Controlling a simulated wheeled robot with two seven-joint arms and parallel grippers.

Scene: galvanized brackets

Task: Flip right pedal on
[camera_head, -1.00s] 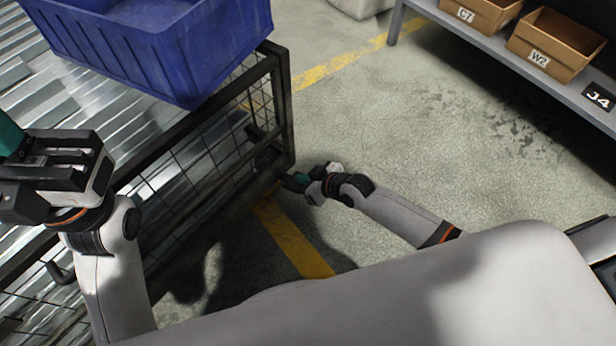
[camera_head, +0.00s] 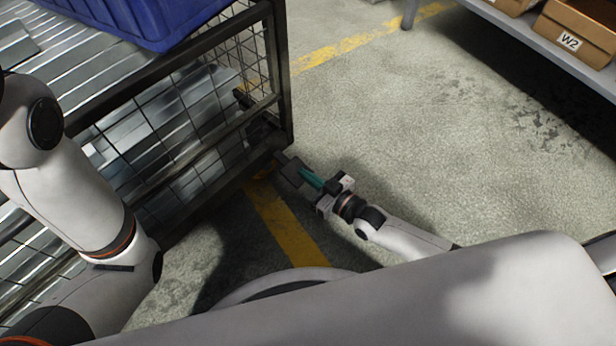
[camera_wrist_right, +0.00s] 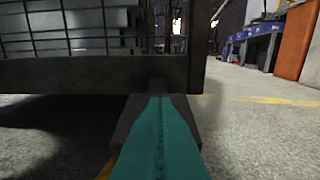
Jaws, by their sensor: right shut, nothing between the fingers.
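A black wire-mesh cart (camera_head: 280,70) stands at the left, and its near right bottom corner is by my right gripper. The right pedal is not clearly visible. A small orange part (camera_head: 268,170) shows low under that corner, and I cannot tell whether it is the pedal. My right gripper (camera_head: 288,165) is low over the floor, shut and empty, pointing at the corner. In the right wrist view its teal and dark fingers (camera_wrist_right: 158,95) are together and reach just under the cart's dark bottom rail (camera_wrist_right: 60,73). My left arm is at the left edge, its gripper out of view.
A blue crate (camera_head: 165,20) sits on the cart's metal load. A grey shelf (camera_head: 515,30) with cardboard boxes (camera_head: 575,38) stands at the upper right. Yellow floor lines (camera_head: 285,228) run by the cart. The concrete floor (camera_head: 430,120) in the middle is clear.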

